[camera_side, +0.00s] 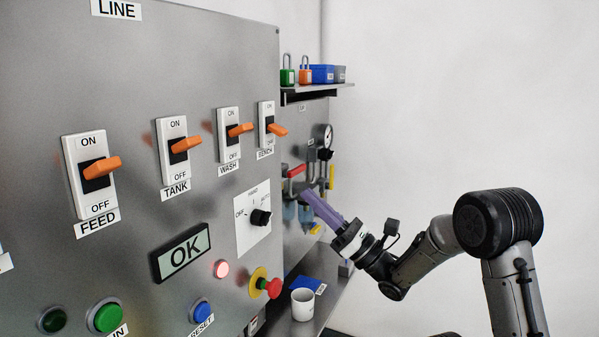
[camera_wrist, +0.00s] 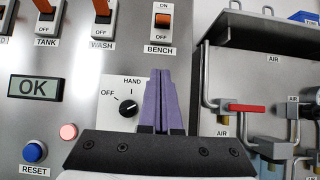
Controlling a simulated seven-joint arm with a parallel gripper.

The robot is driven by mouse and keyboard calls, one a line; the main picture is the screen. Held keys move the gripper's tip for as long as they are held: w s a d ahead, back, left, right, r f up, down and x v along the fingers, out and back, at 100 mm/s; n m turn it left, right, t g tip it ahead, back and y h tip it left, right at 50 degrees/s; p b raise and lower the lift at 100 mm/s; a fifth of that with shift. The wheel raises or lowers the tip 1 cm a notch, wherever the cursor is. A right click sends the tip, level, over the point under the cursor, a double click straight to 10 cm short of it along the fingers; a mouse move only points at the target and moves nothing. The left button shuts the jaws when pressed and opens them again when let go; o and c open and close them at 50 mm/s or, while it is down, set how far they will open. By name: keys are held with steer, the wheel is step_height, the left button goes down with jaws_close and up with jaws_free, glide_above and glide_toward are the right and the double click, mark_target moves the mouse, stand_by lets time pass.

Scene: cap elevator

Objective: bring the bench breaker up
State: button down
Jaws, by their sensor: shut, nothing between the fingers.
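The bench breaker (camera_side: 265,118) is the rightmost white switch in the row on the grey panel, with ON above and OFF below. Its orange lever (camera_side: 278,130) tips slightly downward, unlike the other levers, which tip upward. In the wrist view the bench breaker (camera_wrist: 154,32) is at top centre, its lever (camera_wrist: 162,19) seen nearly end-on. My gripper (camera_side: 307,194) is shut and empty, to the right of and below the breaker, apart from it. In the wrist view its purple fingers (camera_wrist: 160,72) are together, pointing up just below the BENCH label.
Breakers FEED (camera_side: 90,175), TANK (camera_side: 174,151) and WASH (camera_side: 229,134) stand to the left. A rotary selector (camera_side: 260,217) and a red stop button (camera_side: 273,288) are lower. Air piping with a red handle (camera_wrist: 245,107) and a shelf (camera_side: 318,88) are to the right. A mug (camera_side: 302,304) stands below.

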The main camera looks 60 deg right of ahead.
mark_target(278, 130)
steer(key=x, duration=1)
steer(key=shift+a, duration=0.1)
steer(key=shift+s+r, duration=0.5)
steer(key=shift+r, duration=0.35)
steer(key=shift+s+r, duration=0.5)
steer(key=shift+r, duration=0.35)
steer(key=shift+s+r, duration=0.1)
steer(key=shift+g, duration=0.6)
steer(key=shift+s+r+g, duration=0.25)
steer(key=shift+g, duration=0.65)
